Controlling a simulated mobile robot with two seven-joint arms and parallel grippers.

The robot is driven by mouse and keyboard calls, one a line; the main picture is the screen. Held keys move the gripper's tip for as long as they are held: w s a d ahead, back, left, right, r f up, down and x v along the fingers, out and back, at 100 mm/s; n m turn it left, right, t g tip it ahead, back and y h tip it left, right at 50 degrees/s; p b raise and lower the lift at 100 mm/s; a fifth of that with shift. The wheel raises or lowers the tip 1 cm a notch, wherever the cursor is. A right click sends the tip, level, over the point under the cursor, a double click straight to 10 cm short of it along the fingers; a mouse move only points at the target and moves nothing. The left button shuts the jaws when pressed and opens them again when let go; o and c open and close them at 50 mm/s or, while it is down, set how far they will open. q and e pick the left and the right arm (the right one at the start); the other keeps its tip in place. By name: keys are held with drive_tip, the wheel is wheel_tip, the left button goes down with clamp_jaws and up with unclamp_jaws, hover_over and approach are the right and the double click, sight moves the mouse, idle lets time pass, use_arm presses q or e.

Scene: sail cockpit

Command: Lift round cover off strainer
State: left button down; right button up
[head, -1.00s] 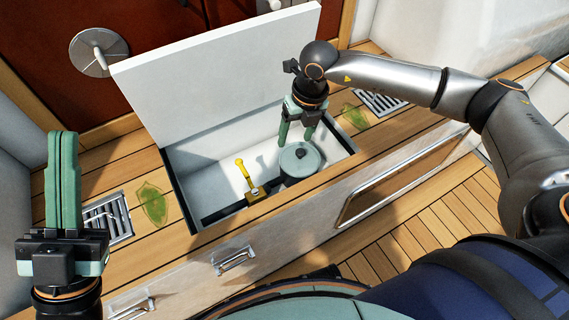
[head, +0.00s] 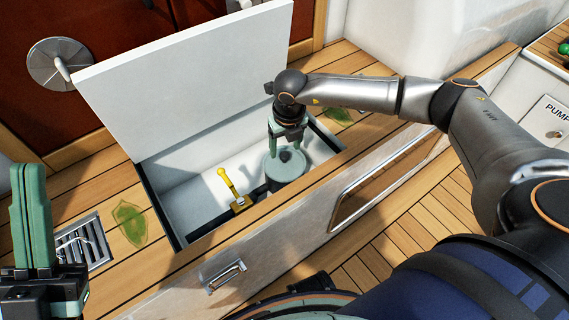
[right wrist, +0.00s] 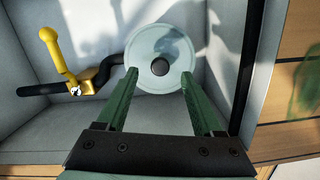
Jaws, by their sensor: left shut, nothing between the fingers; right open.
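The round cover (head: 277,167) is a pale green disc with a dark knob at its centre. It sits on top of the strainer (head: 279,186) inside the open locker. In the right wrist view the round cover (right wrist: 145,45) shows from above with its dark knob (right wrist: 160,67). My right gripper (head: 286,146) is open just above and behind the cover; in the right wrist view its two fingers (right wrist: 158,80) reach the cover's near edge, one on each side, and I cannot tell whether they touch it. My left gripper (head: 24,170) is shut and empty at the far left, away from the locker.
The locker's white lid (head: 190,75) stands open behind. A yellow-handled valve (head: 229,186) is left of the strainer, on a dark pipe. Locker walls and rim (head: 225,228) surround the strainer closely. A drain grille (head: 84,242) and green leaf mark (head: 129,222) lie on the deck left.

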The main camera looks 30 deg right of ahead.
sight(285, 155)
drive_tip(key=f, duration=0.2)
drive_tip(key=f+b, duration=0.1)
drive_tip(key=shift+w+f, duration=0.15)
drive_tip(key=shift+w, duration=0.1)
clamp_jaws()
